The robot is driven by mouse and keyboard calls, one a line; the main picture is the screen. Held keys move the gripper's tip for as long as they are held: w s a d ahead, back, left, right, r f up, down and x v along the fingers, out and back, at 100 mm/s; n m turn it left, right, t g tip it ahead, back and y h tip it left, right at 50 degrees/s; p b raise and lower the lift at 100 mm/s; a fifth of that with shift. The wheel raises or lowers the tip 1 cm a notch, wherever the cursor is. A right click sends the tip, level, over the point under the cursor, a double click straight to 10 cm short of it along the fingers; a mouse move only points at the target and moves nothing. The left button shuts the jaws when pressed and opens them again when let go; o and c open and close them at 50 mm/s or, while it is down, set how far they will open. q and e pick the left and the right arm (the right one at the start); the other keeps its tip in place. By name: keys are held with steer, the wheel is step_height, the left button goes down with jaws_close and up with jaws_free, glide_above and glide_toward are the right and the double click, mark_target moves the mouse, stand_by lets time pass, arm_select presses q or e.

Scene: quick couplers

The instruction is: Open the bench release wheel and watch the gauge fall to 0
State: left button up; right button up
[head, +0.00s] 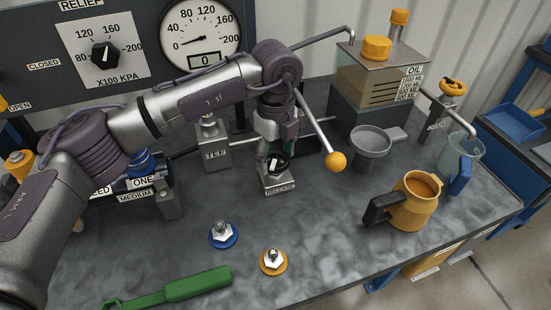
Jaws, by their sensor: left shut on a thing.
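The release wheel (278,164) is a black knob on a small metal block labelled RELEASE (280,187), in the middle of the bench. My left gripper (277,150) points down from above and is shut on this wheel. The gripper and arm partly cover the wheel. The round white gauge (200,33) stands at the back. Its needle points at the 0 mark and its small display reads 0. My right gripper is not in view.
A lever with an orange ball (336,161) stands close right of my gripper. A TEE block (213,146) is on its left. A grey funnel (371,143), yellow jug (414,201) and oil tank (384,75) are to the right. Blue and orange fittings and a green tool (198,285) lie in front.

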mark_target(275, 158)
arm_select(q)
steer(key=n+b, duration=0.1)
steer(key=n, duration=0.2)
steer(key=shift+w, duration=0.1)
steer(key=shift+r+n+b, duration=0.1)
steer(key=shift+n+b, duration=0.4)
steer(key=shift+n, duration=1)
steer(key=o, duration=1.2)
steer(key=shift+c, duration=0.2)
step_height(275, 158, up, 12)
